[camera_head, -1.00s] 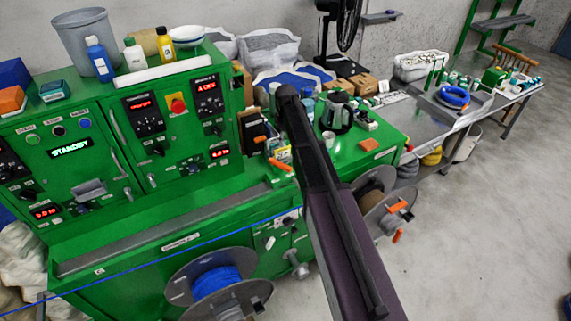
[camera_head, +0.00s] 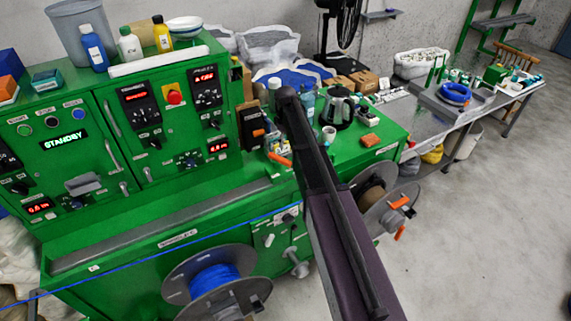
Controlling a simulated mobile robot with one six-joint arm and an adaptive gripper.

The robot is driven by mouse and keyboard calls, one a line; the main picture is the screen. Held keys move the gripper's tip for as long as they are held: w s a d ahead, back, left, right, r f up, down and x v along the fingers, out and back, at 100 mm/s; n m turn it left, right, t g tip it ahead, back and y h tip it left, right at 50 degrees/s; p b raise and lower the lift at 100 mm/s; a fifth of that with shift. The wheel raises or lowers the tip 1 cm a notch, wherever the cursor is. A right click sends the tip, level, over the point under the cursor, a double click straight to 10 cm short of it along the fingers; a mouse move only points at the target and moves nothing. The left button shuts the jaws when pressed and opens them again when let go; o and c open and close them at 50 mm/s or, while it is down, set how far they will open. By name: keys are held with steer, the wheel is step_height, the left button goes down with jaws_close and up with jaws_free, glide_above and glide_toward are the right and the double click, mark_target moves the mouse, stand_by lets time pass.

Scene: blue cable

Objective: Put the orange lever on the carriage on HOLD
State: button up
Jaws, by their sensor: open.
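An orange lever-like piece (camera_head: 279,159) shows at the right end of the green machine's ledge, just left of my arm. I cannot tell whether it is the carriage's lever, or read its setting. A dark box (camera_head: 252,126) with an orange spot stands just behind it. The carriage itself cannot be made out clearly; my arm may hide part of it. My dark arm crosses the middle of the view from the bottom up to the ledge area. No gripper fingers can be made out. A blue cable (camera_head: 140,262) runs across the machine's front.
A blue spool (camera_head: 213,279) and a brown spool (camera_head: 372,196) with orange handles (camera_head: 400,202) stick out in front. The green machine panel (camera_head: 65,142) reads STANDBY. A kettle (camera_head: 338,107) and small items stand right of my arm. The floor at right is open.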

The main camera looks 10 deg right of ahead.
mark_target(286, 161)
steer(key=shift+f+b, duration=4.6)
steer(key=shift+f, duration=0.35)
jaws_close()
